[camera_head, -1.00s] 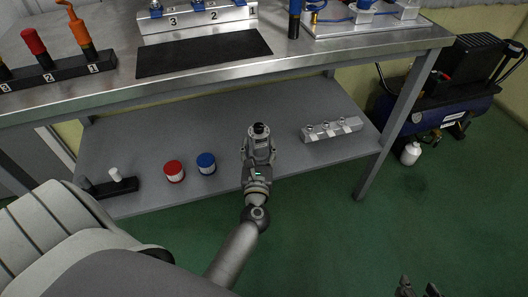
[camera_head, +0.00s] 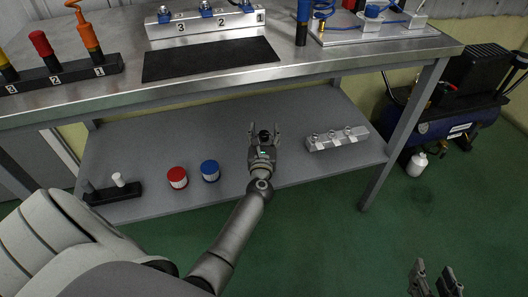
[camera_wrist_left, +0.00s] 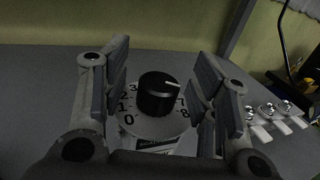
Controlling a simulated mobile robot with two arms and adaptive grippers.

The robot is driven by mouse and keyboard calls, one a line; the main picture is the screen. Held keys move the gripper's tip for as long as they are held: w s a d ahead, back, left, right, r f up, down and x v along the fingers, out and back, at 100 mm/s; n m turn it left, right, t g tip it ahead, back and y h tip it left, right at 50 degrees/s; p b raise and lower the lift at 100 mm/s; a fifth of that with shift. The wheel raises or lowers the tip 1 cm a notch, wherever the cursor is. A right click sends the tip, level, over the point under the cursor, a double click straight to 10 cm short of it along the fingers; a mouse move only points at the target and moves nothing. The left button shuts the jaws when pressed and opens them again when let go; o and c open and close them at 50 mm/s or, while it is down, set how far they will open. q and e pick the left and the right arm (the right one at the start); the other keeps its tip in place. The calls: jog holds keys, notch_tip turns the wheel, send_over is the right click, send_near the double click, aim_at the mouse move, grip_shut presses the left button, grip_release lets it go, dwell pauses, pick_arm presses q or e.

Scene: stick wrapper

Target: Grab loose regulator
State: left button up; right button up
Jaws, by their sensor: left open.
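The loose regulator (camera_wrist_left: 158,97) is a black knob with a white pointer line on a pale round dial with numbers. In the left wrist view it sits between the open fingers of my left gripper (camera_wrist_left: 160,95), with gaps visible on both sides. In the head view the regulator's black top (camera_head: 264,136) shows between the fingertips of my left gripper (camera_head: 264,134) over the lower shelf (camera_head: 130,145). Its lower part is hidden by the gripper. My right gripper (camera_head: 436,275) shows at the bottom right, its two fingers apart, away from the table.
A grey block with several fittings (camera_head: 337,139) lies right of the left gripper. Red (camera_head: 177,178) and blue (camera_head: 210,171) containers and a black holder (camera_head: 113,192) stand left on the shelf. The tabletop (camera_head: 300,62) overhangs the shelf. A table leg (camera_head: 402,135) stands at the right.

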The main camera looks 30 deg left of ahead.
pick_arm(q)
grip_shut()
dwell(0.3)
jog(key=shift+r, duration=0.15)
dwell(0.3)
